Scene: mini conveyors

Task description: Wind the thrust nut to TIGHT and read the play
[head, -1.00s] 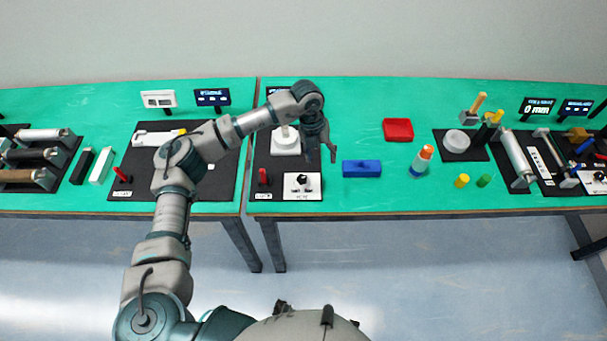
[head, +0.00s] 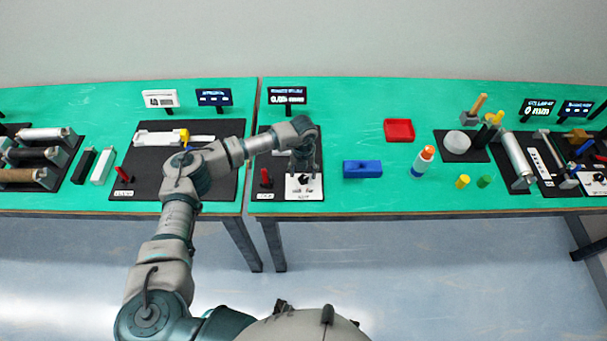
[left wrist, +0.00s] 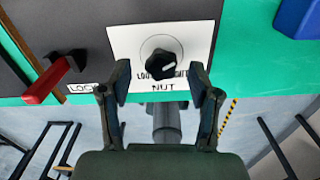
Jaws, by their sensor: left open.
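The thrust nut is a black knob (left wrist: 161,66) on a white plate (left wrist: 120,42) marked NUT in the left wrist view. The knob partly covers the words above NUT. A short white mark on the knob points to the right, slightly upward. My left gripper (left wrist: 161,84) is open, with one finger on each side of the knob; I cannot tell whether they touch it. In the head view my left gripper (head: 304,170) is over the white plate (head: 304,192). A dark display (head: 287,95) stands behind it; its digits are too small to read surely. My right gripper is not in view.
A red lever (left wrist: 45,80) labelled LOCK is left of the plate. A blue block (head: 362,169) lies to the right, with a red tray (head: 398,129) behind it. The table's front edge is close to the plate. Green surface between is clear.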

